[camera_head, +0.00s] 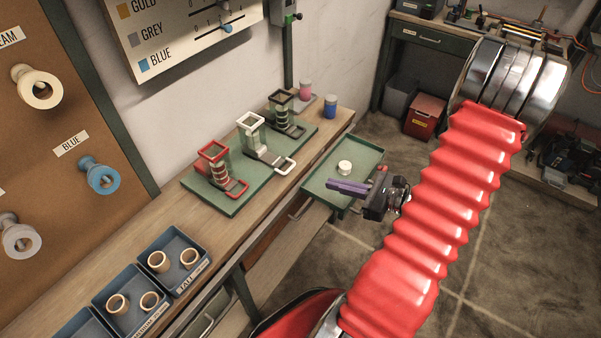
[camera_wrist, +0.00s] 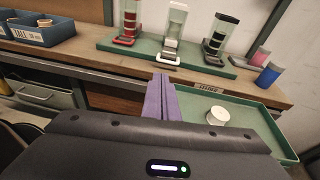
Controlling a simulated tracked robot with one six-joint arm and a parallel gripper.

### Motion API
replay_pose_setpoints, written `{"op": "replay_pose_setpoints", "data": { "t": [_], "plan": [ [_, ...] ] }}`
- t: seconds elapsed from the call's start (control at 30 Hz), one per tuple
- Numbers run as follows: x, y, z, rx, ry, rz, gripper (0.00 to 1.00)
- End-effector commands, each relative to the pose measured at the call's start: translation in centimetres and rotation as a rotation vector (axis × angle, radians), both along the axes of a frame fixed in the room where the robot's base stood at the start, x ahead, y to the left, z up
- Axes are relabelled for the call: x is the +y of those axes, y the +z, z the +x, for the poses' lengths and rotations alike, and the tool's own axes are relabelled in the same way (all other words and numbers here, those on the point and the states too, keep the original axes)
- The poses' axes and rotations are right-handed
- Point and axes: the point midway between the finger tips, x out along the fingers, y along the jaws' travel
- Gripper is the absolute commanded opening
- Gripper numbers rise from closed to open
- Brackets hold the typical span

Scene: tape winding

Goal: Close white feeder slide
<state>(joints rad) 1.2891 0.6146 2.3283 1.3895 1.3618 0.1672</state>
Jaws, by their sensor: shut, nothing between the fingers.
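The white feeder (camera_head: 251,128) stands upright on the green board at the back of the bench, between a red and a black feeder. Its slide (camera_head: 285,165) sticks out toward the bench's front edge and ends in a white loop handle. In the wrist view the white feeder (camera_wrist: 176,25) is just above and right of my fingertips, with its slide handle (camera_wrist: 164,59) low in front. My gripper (camera_head: 330,185) has purple fingers, shut together and empty. It is over the green pull-out tray, apart from the slide. In the wrist view my gripper (camera_wrist: 161,78) points toward the handle.
The red feeder (camera_head: 214,154) and black feeder (camera_head: 281,104) stand on either side. The green tray (camera_head: 318,182) holds a white roll (camera_head: 344,167). Pink (camera_head: 305,87) and blue (camera_head: 330,105) pots stand at the bench's far end. Blue bins (camera_head: 172,250) hold rings.

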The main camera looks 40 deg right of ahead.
Motion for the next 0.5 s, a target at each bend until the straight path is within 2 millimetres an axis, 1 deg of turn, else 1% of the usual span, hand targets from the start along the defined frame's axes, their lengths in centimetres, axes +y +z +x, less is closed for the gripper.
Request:
{"op": "replay_pose_setpoints", "data": {
  "t": [0.03, 0.13, 0.5],
  "plan": [
    [-0.71, -0.41, -0.31, -0.002, -0.032, 0.02, 0.0],
    [-1.41, -0.72, -0.56, -0.006, -0.064, 0.037, 0.0],
    [-1.44, -0.74, -0.51, -0.007, -0.067, 0.039, 0.0]
  ]
}}
